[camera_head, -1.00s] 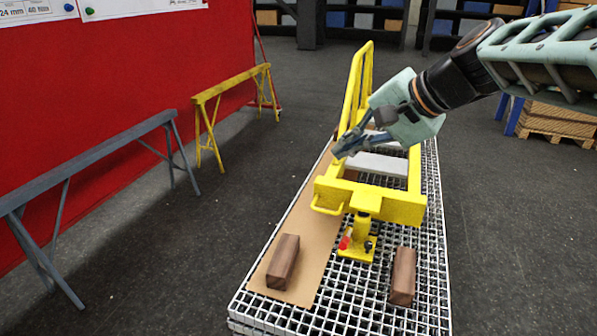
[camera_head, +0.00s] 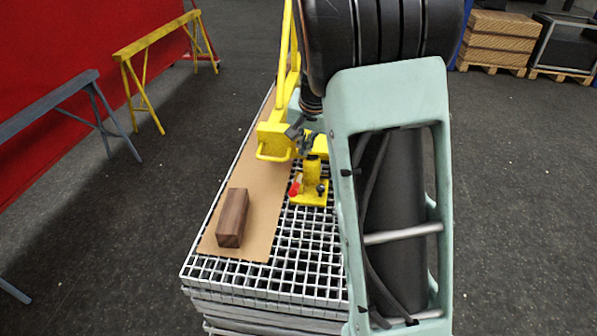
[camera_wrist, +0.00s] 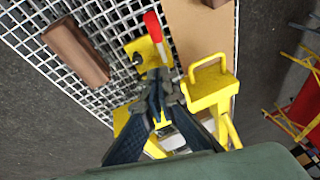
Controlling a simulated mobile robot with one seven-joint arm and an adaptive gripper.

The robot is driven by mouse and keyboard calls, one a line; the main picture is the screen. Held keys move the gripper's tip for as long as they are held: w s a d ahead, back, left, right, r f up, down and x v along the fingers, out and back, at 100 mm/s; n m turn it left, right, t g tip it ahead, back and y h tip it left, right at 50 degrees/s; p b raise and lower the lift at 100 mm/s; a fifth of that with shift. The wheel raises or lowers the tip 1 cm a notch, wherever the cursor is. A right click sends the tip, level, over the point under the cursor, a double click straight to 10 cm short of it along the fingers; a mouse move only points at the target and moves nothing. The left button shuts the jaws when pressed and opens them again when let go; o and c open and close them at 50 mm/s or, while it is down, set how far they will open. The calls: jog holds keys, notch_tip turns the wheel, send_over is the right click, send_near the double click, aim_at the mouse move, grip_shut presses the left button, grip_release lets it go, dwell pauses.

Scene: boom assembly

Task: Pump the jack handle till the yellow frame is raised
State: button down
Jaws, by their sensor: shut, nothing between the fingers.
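The yellow jack (camera_head: 312,183) stands upright on the white grating under the end of the yellow frame (camera_head: 272,142). Its short handle with a red grip (camera_head: 295,187) sticks out at its left side. In the wrist view the red grip (camera_wrist: 153,28) points up the picture, with the jack's yellow base (camera_wrist: 140,50) behind it. My gripper (camera_head: 300,133) is at the frame's near end, just above the jack. In the wrist view my gripper's fingertips (camera_wrist: 164,92) are together and empty, below the red grip. The fingers hide part of the jack and frame.
A wooden block (camera_head: 232,217) lies on a brown board (camera_head: 262,222) on the grating (camera_head: 265,287). A grey trestle (camera_head: 60,92) and a yellow trestle (camera_head: 155,40) stand at the left. My arm hides the grating's right side.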

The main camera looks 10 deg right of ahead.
jog(key=shift+f, duration=0.2)
jog(key=b, duration=0.2)
send_over(296, 185)
jog(key=d, duration=0.2)
notch_tip(296, 185, down, 10)
jog(key=shift+s+a+f, duration=0.45)
jog(key=shift+a+f, duration=0.25)
jog(key=shift+f, duration=0.15)
jog(key=shift+s+a+f, duration=0.25)
jog(key=shift+f, duration=0.35)
jog(key=shift+f, duration=0.1)
